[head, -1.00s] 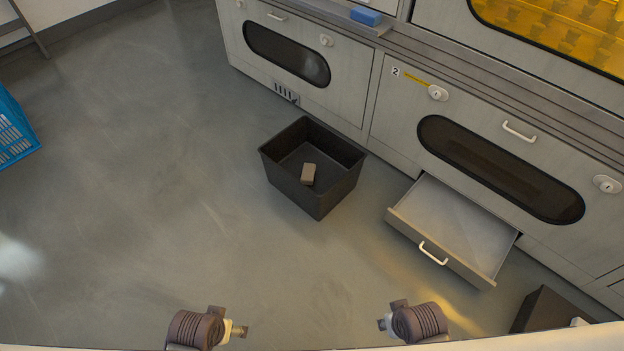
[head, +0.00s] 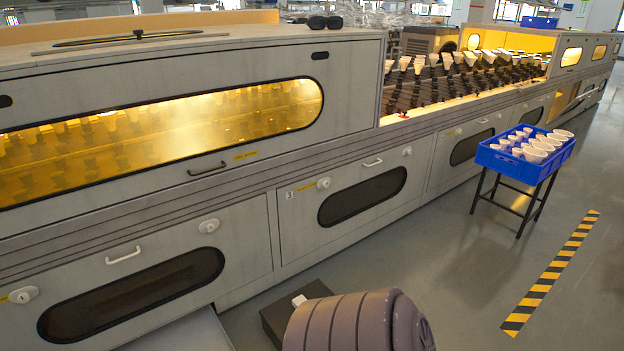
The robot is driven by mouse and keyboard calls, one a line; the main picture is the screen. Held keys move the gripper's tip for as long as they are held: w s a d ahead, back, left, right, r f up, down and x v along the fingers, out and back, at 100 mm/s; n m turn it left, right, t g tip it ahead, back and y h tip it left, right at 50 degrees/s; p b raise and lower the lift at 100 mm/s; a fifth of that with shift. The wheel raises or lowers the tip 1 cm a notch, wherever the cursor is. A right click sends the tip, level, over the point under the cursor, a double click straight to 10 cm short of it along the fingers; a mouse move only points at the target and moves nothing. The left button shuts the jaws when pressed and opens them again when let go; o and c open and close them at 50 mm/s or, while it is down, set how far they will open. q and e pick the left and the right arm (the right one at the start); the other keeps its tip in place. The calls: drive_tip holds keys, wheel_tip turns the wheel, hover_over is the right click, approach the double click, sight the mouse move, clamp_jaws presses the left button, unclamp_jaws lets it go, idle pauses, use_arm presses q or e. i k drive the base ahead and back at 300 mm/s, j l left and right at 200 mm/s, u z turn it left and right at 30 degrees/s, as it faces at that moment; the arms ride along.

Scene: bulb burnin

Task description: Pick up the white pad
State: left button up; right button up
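A small white piece (head: 298,300) shows on top of a dark box (head: 285,315) on the floor at the bottom centre; it may be the white pad, but it is too small to be sure. A ribbed brown part of my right arm hides part of the box. Neither of my grippers shows in the head view.
A long grey machine (head: 232,233) runs along the left and back. An open drawer (head: 185,335) juts out at bottom left. A blue crate (head: 520,167) of white bulbs stands on a black stand at right. Striped floor tape (head: 550,273) lies on free floor.

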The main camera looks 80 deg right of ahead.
sight(295, 302)
drive_tip(key=z, duration=2.35)
